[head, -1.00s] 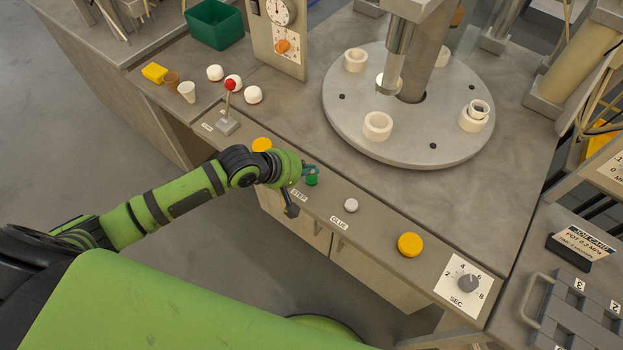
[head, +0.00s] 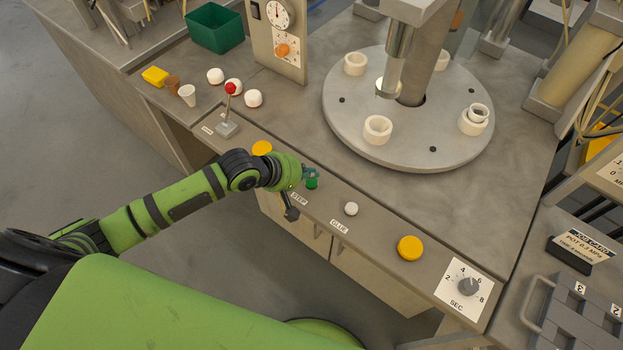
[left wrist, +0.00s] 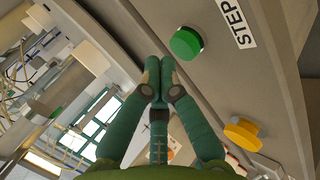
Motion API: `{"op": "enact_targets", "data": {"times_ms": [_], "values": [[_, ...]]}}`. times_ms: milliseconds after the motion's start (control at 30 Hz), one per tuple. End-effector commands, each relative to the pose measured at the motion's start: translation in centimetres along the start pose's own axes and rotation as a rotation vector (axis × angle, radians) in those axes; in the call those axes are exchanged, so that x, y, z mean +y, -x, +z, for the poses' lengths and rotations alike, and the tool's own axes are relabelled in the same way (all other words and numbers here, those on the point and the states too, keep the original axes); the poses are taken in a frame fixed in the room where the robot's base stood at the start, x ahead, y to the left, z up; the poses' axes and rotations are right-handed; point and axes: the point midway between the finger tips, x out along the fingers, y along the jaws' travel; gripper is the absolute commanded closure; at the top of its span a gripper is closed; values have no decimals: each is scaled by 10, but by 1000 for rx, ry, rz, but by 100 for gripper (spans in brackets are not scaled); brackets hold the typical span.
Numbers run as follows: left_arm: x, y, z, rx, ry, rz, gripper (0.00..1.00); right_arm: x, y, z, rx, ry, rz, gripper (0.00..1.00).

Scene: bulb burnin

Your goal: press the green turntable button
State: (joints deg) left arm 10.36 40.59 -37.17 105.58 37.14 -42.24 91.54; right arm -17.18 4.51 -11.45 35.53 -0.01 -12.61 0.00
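The green button (head: 312,184) sits on the front ledge of the bench beside the STEP label (head: 299,199). My left gripper (head: 310,172) is right at the button in the head view, its fingertips partly covering it. In the left wrist view the fingertips (left wrist: 160,78) are together with nothing between them. The green button (left wrist: 186,43) shows there just beyond and to the right of the tips, with a small gap in the picture. I cannot tell the height of the tips above it. My right gripper is not in view.
A yellow button (head: 262,148) and a red-knobbed lever (head: 229,104) stand left of the gripper. A white button (head: 351,209), a large yellow button (head: 410,248) and a dial (head: 467,286) lie to the right. The round turntable (head: 350,120) with white rings is behind.

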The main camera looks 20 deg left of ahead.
Motion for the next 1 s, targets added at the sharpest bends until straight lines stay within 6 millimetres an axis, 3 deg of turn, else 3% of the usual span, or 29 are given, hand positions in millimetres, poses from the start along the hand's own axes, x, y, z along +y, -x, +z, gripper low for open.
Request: {"op": "enact_targets", "data": {"times_ms": [1000], "values": [[-7, -6, 0, 0, 0, 0, 100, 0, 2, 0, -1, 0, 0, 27]]}}
